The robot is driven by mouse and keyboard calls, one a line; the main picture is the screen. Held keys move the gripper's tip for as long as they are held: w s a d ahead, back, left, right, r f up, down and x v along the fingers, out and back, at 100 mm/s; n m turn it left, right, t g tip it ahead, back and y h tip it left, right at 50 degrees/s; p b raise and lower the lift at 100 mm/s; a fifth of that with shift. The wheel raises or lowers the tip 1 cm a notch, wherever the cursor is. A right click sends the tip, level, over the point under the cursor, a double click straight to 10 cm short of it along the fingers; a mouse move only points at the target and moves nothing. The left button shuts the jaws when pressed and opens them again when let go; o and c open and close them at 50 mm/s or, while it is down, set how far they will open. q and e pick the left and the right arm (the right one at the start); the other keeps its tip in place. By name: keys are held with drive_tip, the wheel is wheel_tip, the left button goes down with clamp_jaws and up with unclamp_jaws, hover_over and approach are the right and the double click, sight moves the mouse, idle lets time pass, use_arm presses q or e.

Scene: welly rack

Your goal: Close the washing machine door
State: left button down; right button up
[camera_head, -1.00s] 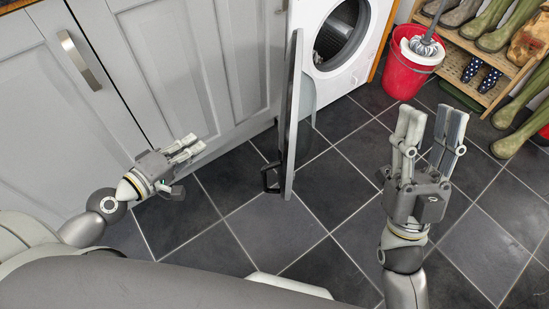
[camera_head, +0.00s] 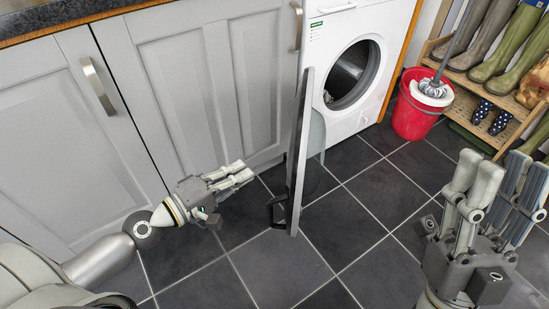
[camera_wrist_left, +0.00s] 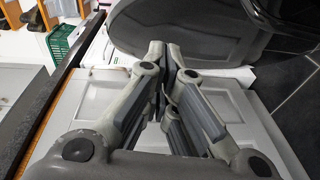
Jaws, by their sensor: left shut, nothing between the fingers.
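The washing machine (camera_head: 345,112) is white, with its round opening uncovered and the drum showing. Its door (camera_head: 298,155) stands wide open, seen nearly edge-on, with a dark handle (camera_head: 278,211) low on its left side and a clear bowl on its right. My left gripper (camera_head: 250,175) is shut and empty, left of the door and pointing toward it, with a small gap between. In the left wrist view its fingertips (camera_wrist_left: 166,55) meet in front of the door's broad grey face (camera_wrist_left: 195,22). My right gripper (camera_head: 500,180) is open and empty at the lower right.
Grey cupboards (camera_head: 205,85) with metal handles line the left and back, close to my left arm. A red bucket (camera_head: 412,118) with a mop stands right of the machine. A wooden boot rack (camera_head: 503,98) holds several boots. The dark tiled floor (camera_head: 345,220) is clear between the door and my right gripper.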

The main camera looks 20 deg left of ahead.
sight(292, 155)
drive_tip(key=w+a+f+g+h+p, duration=0.1)
drive_tip(key=w+f+g+h+p, duration=0.15)
drive_tip(key=w+f+g, duration=0.55)
use_arm(q)
drive_tip(key=shift+w+d+f+p, duration=0.25)
drive_tip(key=shift+w+d+p, duration=0.3)
drive_tip(key=shift+w+d, duration=1)
drive_tip(key=shift+w+d+f+p, duration=0.2)
drive_tip(key=shift+w+d+p, duration=0.3)
drive_tip(key=shift+w+d, duration=1)
use_arm(e)
wheel_tip(292, 155, down, 9)
drive_tip(key=w+g+h, duration=0.2)
drive_tip(key=g, duration=0.3)
drive_tip(key=shift+w+d+f, duration=0.15)
drive_tip(key=shift+w+d, duration=0.1)
drive_tip(key=shift+d, duration=0.1)
use_arm(q)
drive_tip(key=shift+s+d, duration=0.2)
drive_tip(key=shift+d, duration=0.05)
